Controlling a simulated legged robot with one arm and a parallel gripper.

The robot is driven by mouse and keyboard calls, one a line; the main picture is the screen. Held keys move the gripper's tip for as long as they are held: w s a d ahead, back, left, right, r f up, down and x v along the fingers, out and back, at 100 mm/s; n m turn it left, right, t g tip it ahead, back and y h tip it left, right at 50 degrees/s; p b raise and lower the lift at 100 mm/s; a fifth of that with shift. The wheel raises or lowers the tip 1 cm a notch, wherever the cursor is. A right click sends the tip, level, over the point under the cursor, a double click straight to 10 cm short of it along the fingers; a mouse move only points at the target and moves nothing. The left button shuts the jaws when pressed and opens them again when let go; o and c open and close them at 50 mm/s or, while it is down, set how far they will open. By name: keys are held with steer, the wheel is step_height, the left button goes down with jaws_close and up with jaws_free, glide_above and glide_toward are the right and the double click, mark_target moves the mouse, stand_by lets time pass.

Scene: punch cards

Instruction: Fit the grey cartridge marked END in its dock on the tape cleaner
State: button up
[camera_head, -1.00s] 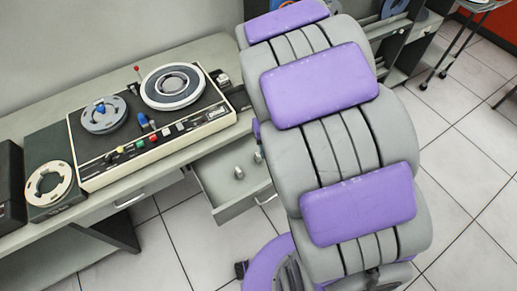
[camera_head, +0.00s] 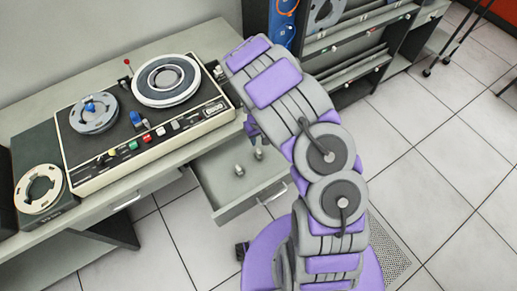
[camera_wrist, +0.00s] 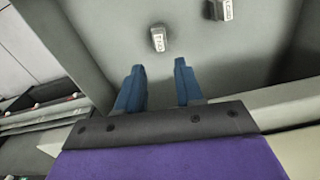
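Two small grey cartridges lie apart in the open drawer (camera_head: 222,192): one to the left (camera_head: 239,170) and one to the right (camera_head: 258,153). In the wrist view, one cartridge (camera_wrist: 158,39) stands just beyond the fingertips, and the other (camera_wrist: 221,9) is cut by the top edge. Both carry pale labels, too small to read surely. My gripper (camera_wrist: 159,66) has its blue fingers apart with nothing between them. In the head view my arm hides it. The reel machine (camera_head: 150,150), seemingly the tape cleaner, sits on the desk; I cannot make out its dock.
The grey desk (camera_head: 105,70) runs along the wall, with a separate reel unit (camera_head: 40,190) at its left end. The drawer walls surround the cartridges. A dark shelf rack (camera_head: 345,60) stands at the back right. The tiled floor (camera_head: 435,180) at right is clear.

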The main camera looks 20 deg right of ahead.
mark_target(258, 151)
steer(key=shift+s+f+b, duration=0.15)
steer(key=shift+f+b, duration=0.95)
steer(key=shift+f, duration=3.75)
jaws_close()
steer(key=shift+r, duration=0.15)
steer(key=shift+r+p, duration=1.6)
steer(key=shift+r, duration=1.3)
